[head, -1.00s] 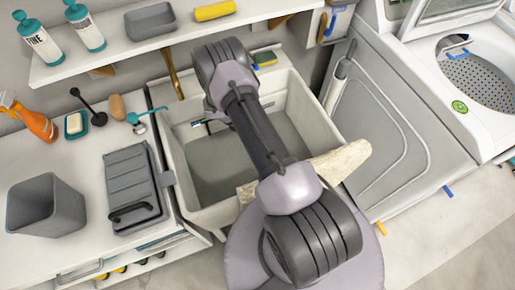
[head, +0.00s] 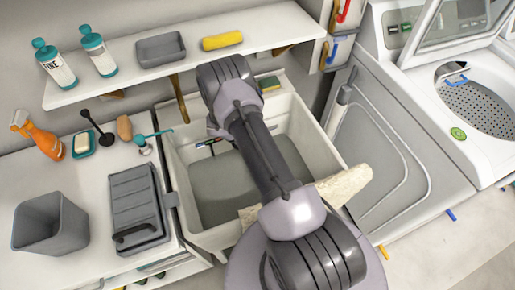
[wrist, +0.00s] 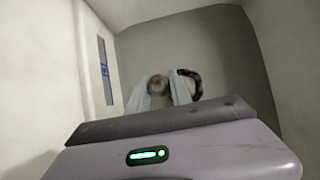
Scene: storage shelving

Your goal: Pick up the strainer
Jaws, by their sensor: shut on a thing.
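In the wrist view, the two pale fingers of my gripper (wrist: 161,86) point down into the sink basin. They are shut on a small, round, brownish-white thing, which I take to be the strainer (wrist: 158,84). A dark curved loop (wrist: 197,84) shows just beyond the right finger; I cannot tell whether it belongs to the strainer. In the head view my own arm reaches over the basin and hides the gripper and the held thing.
The sink (head: 183,195) has high walls close around my gripper, with a slot and blue strip (wrist: 105,72) in one wall. A shelf (head: 125,75) overhangs behind. A counter with a grey bin (head: 48,225) is left; a washer (head: 400,160) is right.

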